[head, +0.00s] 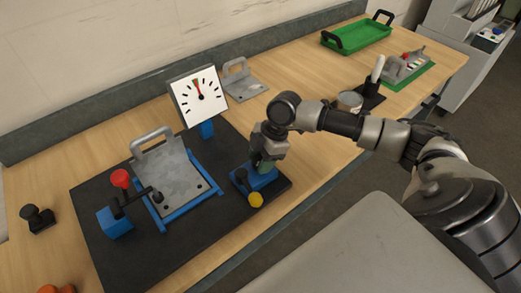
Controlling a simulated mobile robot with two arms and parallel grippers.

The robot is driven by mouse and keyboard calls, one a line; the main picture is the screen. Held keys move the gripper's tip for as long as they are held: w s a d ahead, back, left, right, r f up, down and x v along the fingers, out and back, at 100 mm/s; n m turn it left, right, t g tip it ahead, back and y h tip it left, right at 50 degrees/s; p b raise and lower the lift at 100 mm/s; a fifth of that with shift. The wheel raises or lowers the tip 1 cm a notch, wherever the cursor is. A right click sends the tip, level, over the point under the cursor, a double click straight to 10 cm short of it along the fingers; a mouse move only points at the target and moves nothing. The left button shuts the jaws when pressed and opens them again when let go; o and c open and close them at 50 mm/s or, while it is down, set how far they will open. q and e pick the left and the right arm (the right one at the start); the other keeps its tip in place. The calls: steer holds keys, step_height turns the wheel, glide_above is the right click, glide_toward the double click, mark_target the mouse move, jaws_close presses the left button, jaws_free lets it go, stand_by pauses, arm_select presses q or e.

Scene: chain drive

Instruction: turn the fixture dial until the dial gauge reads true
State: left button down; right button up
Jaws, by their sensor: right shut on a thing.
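The dial gauge (200,96) has a white square face with black ticks and stands at the back of the dark fixture mat (203,225). Its needle points nearly straight up, close to a small coloured mark at the top; the exact reading is too small to tell. My right gripper (264,164) points down over the blue block (268,181) at the mat's right side. It is shut on the fixture dial there, which the fingers mostly hide. My left gripper is not in view.
A grey plate with a handle (175,172) sits in a blue frame left of my gripper, beside a red-knobbed clamp (120,178). A yellow knob (256,200) is close by. A green tray (355,38) stands at the back. The table's front edge runs below my right arm.

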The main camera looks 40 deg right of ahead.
steer(key=shift+r+m, duration=0.15)
steer(key=shift+m, duration=0.15)
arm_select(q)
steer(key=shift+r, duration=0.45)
arm_select(e)
steer(key=o, duration=0.9)
steer(key=shift+d, duration=0.1)
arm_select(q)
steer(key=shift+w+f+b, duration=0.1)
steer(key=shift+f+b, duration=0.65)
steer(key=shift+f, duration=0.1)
arm_select(e)
steer(key=v, duration=1)
steer(key=shift+s+d+r, duration=0.1)
steer(key=shift+s+r, duration=0.05)
steer(key=shift+r, duration=0.05)
steer(key=shift+s+f, duration=0.1)
